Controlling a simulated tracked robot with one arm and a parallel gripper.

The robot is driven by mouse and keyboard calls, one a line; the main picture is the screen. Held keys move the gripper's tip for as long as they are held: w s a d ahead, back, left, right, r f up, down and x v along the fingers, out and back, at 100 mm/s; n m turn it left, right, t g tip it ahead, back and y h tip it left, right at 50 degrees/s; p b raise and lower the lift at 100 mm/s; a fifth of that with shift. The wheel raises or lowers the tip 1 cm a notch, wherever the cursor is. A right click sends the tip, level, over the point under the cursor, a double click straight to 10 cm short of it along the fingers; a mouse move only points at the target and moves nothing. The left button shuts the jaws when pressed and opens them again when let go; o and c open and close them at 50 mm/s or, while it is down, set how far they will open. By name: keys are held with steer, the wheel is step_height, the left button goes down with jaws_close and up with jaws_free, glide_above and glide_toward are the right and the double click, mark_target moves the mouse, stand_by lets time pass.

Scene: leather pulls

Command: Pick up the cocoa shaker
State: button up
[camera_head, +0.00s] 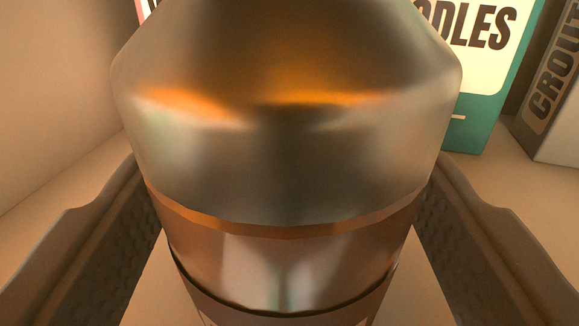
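The cocoa shaker (285,165) fills the middle of the view, very close and upright. It has a shiny metal top with sloping shoulders, a copper-coloured band and a darker ring lower down. Its top end and bottom are cut off by the picture's edges. My gripper (285,185) is open around it, one dark finger on each side. The shaker hides part of both fingertips. Light wedges of surface show between the fingers and the shaker's lower body.
A teal and cream noodles box (480,75) stands behind the shaker at the right. A grey croutons box (553,95) stands farther right, near the right finger's side. A plain wall (55,90) is at the left. Bare shelf surface shows at both sides.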

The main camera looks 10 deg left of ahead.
steer(key=c, duration=1.1)
steer(key=shift+r, duration=0.1)
